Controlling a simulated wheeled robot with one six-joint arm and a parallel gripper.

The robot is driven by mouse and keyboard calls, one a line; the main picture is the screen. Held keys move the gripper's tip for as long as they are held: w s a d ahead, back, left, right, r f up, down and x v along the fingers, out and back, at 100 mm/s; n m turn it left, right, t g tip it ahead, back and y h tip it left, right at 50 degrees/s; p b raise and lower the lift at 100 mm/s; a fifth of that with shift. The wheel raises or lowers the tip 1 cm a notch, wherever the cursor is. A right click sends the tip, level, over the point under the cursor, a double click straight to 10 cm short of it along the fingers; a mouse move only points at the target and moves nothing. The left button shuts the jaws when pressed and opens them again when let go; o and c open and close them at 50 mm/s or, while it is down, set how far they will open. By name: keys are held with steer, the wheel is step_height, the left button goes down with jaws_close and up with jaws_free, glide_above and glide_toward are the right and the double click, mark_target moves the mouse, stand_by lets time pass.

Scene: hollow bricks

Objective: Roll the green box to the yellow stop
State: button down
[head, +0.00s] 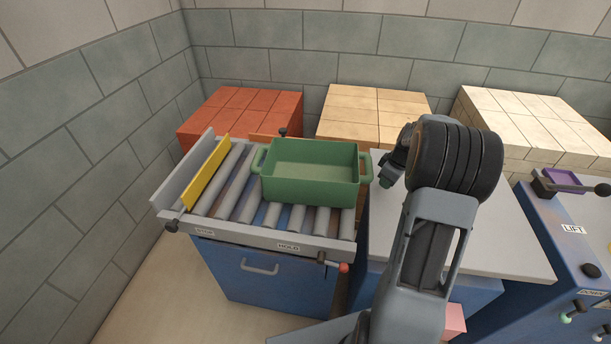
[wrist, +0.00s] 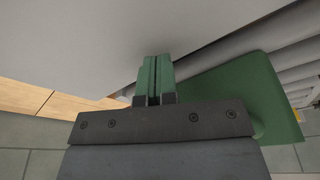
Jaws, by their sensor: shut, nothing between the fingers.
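The green box (head: 312,192) is an open bin with a handle at each end. It sits upright on the right part of the roller track (head: 245,207). The yellow stop (head: 207,173) is a bar across the left end, with bare rollers between it and the box. My gripper (head: 387,181) is shut and empty just right of the box's right handle. I cannot tell whether it touches the handle. In the wrist view, its green fingers (wrist: 155,80) are together, and the green box (wrist: 240,100) shows to their right.
A grey tabletop (head: 480,250) lies right of the track. Stacks of red bricks (head: 240,108), tan bricks (head: 370,105) and cream bricks (head: 530,120) stand behind. A LIFT cabinet (head: 575,245) is at right.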

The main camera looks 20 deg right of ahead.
mark_target(334, 179)
steer(key=shift+f, duration=0.15)
stand_by(0.5)
steer(key=shift+f+b, duration=1.1)
steer(key=shift+f, duration=0.05)
steer(key=shift+r, duration=0.3)
steer(key=shift+a, duration=0.1)
steer(key=shift+w+a+p, duration=0.1)
steer(key=shift+w+a, duration=1.15)
steer(key=shift+a, duration=1.4)
steer(key=shift+w+a+p, duration=0.15)
steer(key=shift+w+a, duration=1.05)
steer(key=shift+a, duration=1.5)
steer(key=shift+w+a+p, duration=0.1)
steer(key=shift+w+a, duration=1.15)
steer(key=shift+a, duration=1.4)
steer(key=shift+s+d, duration=0.1)
steer(key=shift+d, duration=0.1)
steer(key=shift+s+d+r, duration=0.1)
steer(key=shift+s+d, duration=0.15)
steer(key=shift+d, duration=0.3)
step_height(334, 179, up, 8)
steer(key=p, duration=0.5)
